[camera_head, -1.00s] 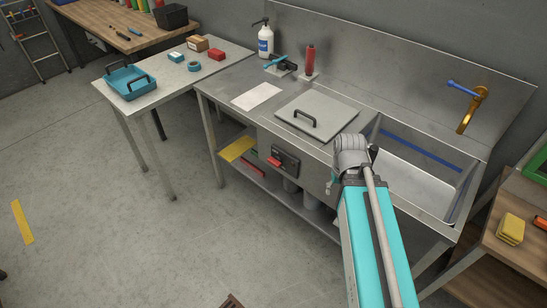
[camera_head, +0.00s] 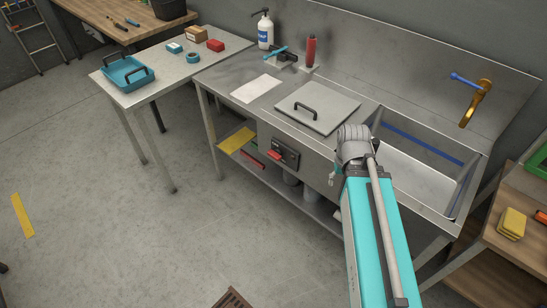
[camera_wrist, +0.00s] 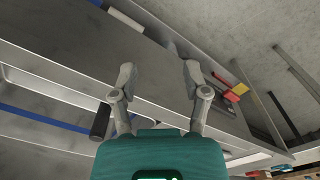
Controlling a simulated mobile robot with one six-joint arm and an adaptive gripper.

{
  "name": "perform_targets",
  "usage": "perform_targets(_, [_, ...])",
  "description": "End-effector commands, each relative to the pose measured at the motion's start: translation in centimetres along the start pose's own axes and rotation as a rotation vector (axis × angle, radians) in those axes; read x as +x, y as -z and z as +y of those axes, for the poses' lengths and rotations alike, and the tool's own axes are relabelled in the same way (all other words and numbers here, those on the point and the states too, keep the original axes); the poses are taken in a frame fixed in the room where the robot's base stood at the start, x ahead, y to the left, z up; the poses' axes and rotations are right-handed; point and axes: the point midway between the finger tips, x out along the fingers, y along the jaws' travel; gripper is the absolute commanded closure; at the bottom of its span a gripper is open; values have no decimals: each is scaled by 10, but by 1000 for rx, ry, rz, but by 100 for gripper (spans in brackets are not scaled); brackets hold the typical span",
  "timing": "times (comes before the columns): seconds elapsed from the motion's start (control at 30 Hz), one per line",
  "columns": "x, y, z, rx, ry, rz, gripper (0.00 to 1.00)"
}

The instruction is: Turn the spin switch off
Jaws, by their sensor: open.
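The spin switch is a dark box (camera_head: 286,152) with a red handle (camera_head: 275,154), on the front face of the steel sink unit, below the lidded section. The red handle sticks out to the left and looks roughly level. My gripper is mostly hidden behind my arm in the head view, to the right of the switch. In the wrist view my gripper (camera_wrist: 159,78) is open, with its two grey fingers apart and nothing between them.
The sink unit (camera_head: 232,77) carries a handled lid (camera_head: 335,112) and a basin on the right. Its lower shelf holds a yellow item (camera_head: 237,140). A side table (camera_head: 150,97) with a teal tray (camera_head: 126,74) stands left.

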Motion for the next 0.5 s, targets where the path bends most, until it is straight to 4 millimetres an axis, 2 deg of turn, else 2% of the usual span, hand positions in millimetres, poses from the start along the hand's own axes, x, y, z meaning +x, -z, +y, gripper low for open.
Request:
perform_targets(0.27, [5, 2, -1, -7, -12, 2, 40])
perform_targets(0.5, [31, 15, -2, -42, -99, 15, 40])
